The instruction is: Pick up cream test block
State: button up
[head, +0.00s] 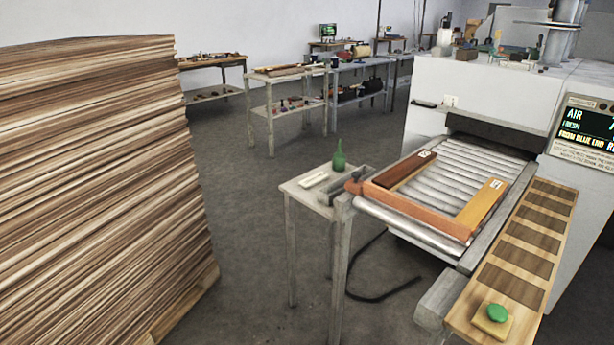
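A small, flat cream block (313,180) lies on the near-left part of a small grey side table (294,188), left of the roller conveyor. A green bottle (339,157) stands behind it to the right, and a grey clamp-like piece (350,187) sits to its right. A second pale tan square block (491,321) with a green round piece (497,313) on top rests at the near end of a wooden board (468,312). I cannot tell from looks alone which one is the test block. My gripper is not in view.
The roller conveyor (470,160) carries an orange frame (408,211) with a dark and a yellow-brown bar. A white machine (480,95) with a display stands behind. A tall wood stack (95,190) fills the left. Floor between stack and side table is clear; a black cable (385,296) lies below.

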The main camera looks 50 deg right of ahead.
aim_at(308, 182)
jog(key=u, duration=0.1)
jog(key=i, duration=0.95)
jog(key=u, duration=0.3)
